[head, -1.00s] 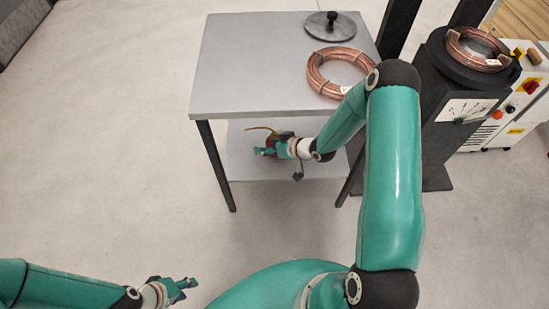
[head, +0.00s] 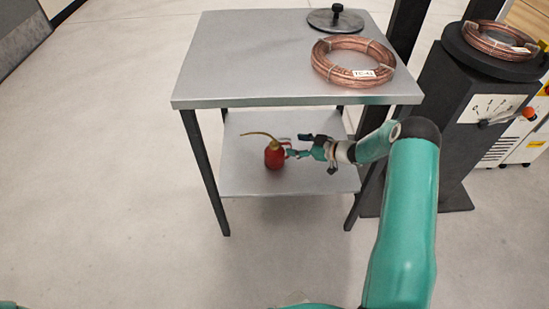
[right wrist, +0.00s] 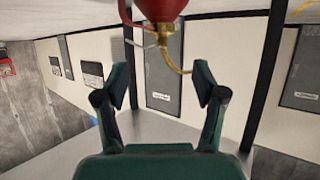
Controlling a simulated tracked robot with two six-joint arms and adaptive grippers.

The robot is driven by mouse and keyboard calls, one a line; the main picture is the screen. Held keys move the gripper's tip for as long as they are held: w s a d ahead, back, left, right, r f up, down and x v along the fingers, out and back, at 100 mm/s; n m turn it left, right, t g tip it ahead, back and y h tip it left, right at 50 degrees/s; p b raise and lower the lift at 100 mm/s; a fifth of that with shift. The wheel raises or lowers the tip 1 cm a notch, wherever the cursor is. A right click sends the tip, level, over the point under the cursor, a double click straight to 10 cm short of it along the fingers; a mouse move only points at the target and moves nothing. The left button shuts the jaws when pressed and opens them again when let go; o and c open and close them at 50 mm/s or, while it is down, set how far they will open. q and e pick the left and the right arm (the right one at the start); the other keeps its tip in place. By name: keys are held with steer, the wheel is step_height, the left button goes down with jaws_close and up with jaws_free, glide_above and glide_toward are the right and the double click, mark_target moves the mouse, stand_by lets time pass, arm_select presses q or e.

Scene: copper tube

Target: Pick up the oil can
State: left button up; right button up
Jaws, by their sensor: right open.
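The oil can (head: 274,155) is red with a thin curved yellow spout and stands upright on the lower shelf (head: 240,181) of the grey table. My right gripper (head: 294,146) is open just to the right of the can in the head view; whether a fingertip touches it I cannot tell. In the right wrist view the red can (right wrist: 162,9) shows at the top edge, partly cut off, with its spout hanging down. It lies beyond the open, empty fingers of the right gripper (right wrist: 162,84). My left gripper is out of view.
The tabletop (head: 240,60) is above the shelf, with a copper coil (head: 353,60) and a dark round lid-like disc (head: 335,21) on it. A black scale (head: 440,130) carrying another coil (head: 497,40) stands at the right. The table's legs frame the shelf; its left part is clear.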

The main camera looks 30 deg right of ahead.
mark_target(277, 143)
steer(key=x, duration=0.5)
steer(key=shift+b, duration=0.4)
steer(key=b+x, duration=0.1)
steer(key=x, duration=0.3)
steer(key=shift+a+f+b, duration=0.25)
steer(key=shift+f+b, duration=0.05)
steer(key=shift+b, duration=0.05)
steer(key=shift+w+a, duration=0.1)
steer(key=shift+w, duration=0.35)
jaws_close()
